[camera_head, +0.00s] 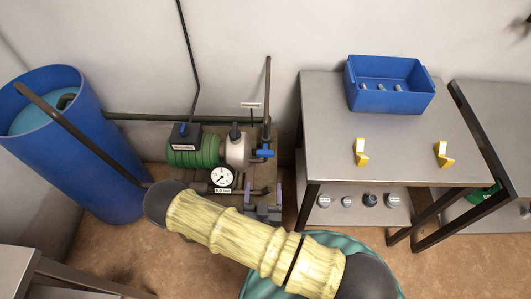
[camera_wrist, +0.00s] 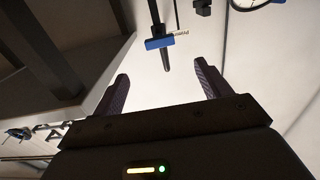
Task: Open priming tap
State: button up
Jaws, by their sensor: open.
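A tap with a blue handle (camera_head: 264,153) sits on the upright pipe at the right side of the pump set. Its handle lies crosswise to that pipe. The blue handle also shows in the wrist view (camera_wrist: 158,43), beyond and between my fingertips, with a small white label beside it. My gripper (camera_head: 263,190) is open and empty, in front of and below the tap in the head view. Its two fingers (camera_wrist: 161,70) are apart and point towards the tap without touching it. The label's text is too small to read surely.
A green pump (camera_head: 195,150), a pressure gauge (camera_head: 222,177) and a white canister (camera_head: 237,149) stand left of the tap. A blue barrel (camera_head: 105,178) is further left. A steel table (camera_head: 325,125) with a blue bin (camera_head: 405,103) and two yellow pieces stands right.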

aim_at(265, 155)
jog(key=w, duration=0.9)
jog(key=w+b, duration=0.1)
jog(key=w, duration=0.4)
jog(key=shift+w+d, duration=0.3)
jog(key=c, duration=1)
